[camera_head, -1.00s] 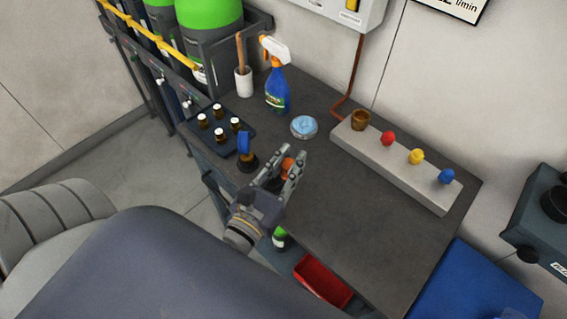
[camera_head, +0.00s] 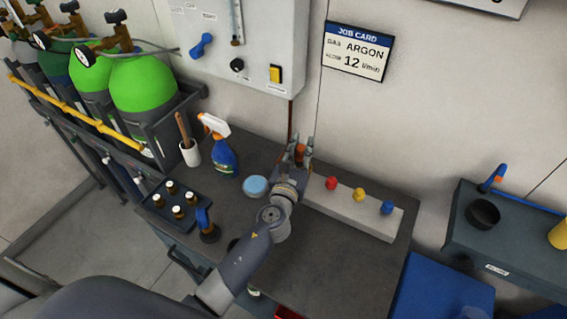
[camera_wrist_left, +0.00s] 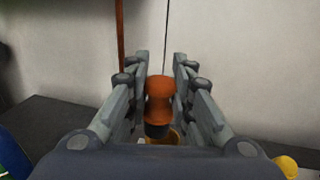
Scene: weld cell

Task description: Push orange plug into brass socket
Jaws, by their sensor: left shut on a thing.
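My left gripper (camera_head: 303,152) is at the left end of the pale socket block (camera_head: 350,213), shut on the orange plug (camera_head: 299,154). In the left wrist view the orange plug (camera_wrist_left: 160,96) stands upright between the fingers, with its dark lower end downward. The brass socket (camera_wrist_left: 175,137) shows as a brass rim just under and behind that dark end. I cannot tell whether the plug's tip touches or enters the socket. In the head view my gripper and wrist hide the socket. My right gripper is not in view.
Red (camera_head: 331,183), yellow (camera_head: 359,195) and blue (camera_head: 387,207) plugs stand in the block. A blue-lidded tin (camera_head: 255,186), spray bottle (camera_head: 223,157) and tray of small bottles (camera_head: 163,210) are on the bench's left. The bench front is fairly clear. The wall is close behind.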

